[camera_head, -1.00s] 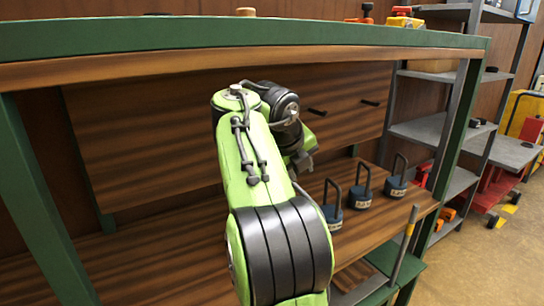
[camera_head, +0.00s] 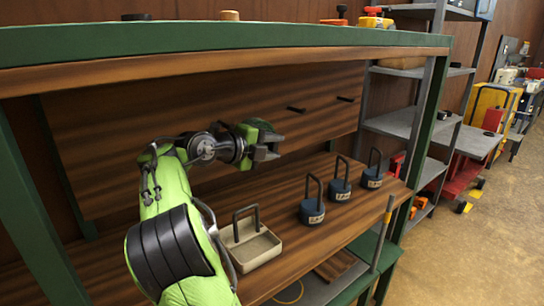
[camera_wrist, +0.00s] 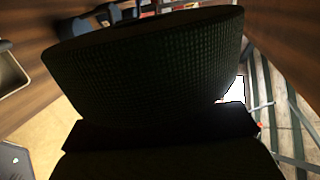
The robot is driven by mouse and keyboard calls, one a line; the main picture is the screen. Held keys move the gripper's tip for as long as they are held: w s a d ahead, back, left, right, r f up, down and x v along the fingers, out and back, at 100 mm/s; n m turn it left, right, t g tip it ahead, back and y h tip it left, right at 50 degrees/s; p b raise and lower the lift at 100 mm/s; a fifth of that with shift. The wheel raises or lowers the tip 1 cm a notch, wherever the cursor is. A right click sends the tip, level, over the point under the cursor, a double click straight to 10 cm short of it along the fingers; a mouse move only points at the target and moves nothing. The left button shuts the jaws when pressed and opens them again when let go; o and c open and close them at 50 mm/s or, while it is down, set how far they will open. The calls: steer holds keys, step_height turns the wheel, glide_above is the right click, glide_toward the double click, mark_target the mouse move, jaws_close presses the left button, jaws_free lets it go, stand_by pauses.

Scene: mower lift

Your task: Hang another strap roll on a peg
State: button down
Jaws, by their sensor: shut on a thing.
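A dark strap roll (camera_wrist: 150,65) with a woven surface fills the middle of the wrist view. My gripper (camera_head: 266,150) is shut on it; the fingertips are mostly lost in shadow in the wrist view. Two short black pegs stick out of the board, a left peg (camera_head: 297,109) and a right peg (camera_head: 346,99). Both look bare, and the gripper is apart from them.
On the wooden bench stand a beige tray (camera_head: 254,252) with a tall handle and several blue weights (camera_head: 312,211) with upright handles, below the pegs. A green frame beam (camera_head: 180,36) crosses above. Grey shelves (camera_head: 395,122) stand to the right.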

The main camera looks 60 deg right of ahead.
steer(key=shift+w+d+r, duration=0.1)
steer(key=shift+r, duration=0.15)
steer(key=shift+w+d+p, duration=0.25)
steer(key=shift+w+p, duration=0.3)
steer(key=shift+p, duration=0.3)
steer(key=w+d+f+p, duration=0.2)
steer(key=w+d+p, duration=0.2)
steer(key=w+p, duration=0.9)
steer(key=shift+p, duration=4.8)
steer(key=shift+f, duration=0.15)
steer(key=c, duration=0.7)
jaws_free()
steer(key=shift+a, duration=0.1)
steer(key=shift+o, duration=0.3)
